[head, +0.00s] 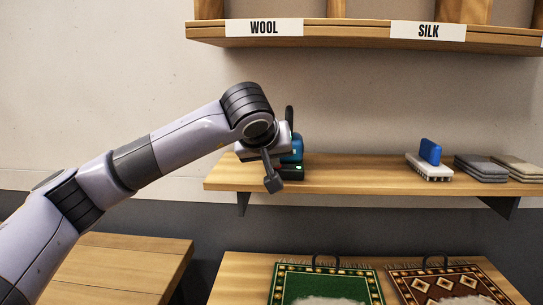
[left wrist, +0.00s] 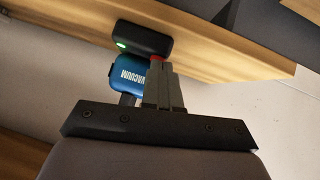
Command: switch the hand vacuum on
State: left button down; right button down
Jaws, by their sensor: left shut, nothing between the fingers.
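The hand vacuum (head: 297,150) is blue and stands on the wooden shelf, partly hidden behind my left wrist. In the left wrist view its blue body (left wrist: 124,77) carries the word VACUUM. A dark block (left wrist: 143,42) with a lit green light (left wrist: 121,45) adjoins it; the light also shows in the head view (head: 299,167). My left gripper (left wrist: 160,72) is shut and empty, its fingertips right at a small red part (left wrist: 156,61) beside the vacuum. I cannot tell whether they touch it. My right gripper is not in view.
The wooden shelf (head: 360,175) is bare between the vacuum and a white brush with a blue handle (head: 430,152). Folded grey cloths (head: 481,167) lie farther right. An upper shelf (head: 340,36) labelled WOOL and SILK overhangs. Below are a green rug (head: 290,290) and a brown rug (head: 415,290).

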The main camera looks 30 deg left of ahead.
pick_arm(q)
jog(key=w+a+r+v, duration=0.1)
jog(key=r+v, duration=0.1)
jog(key=v, duration=1.1)
jog(key=shift+w+p, duration=0.25)
jog(key=shift+p, duration=0.1)
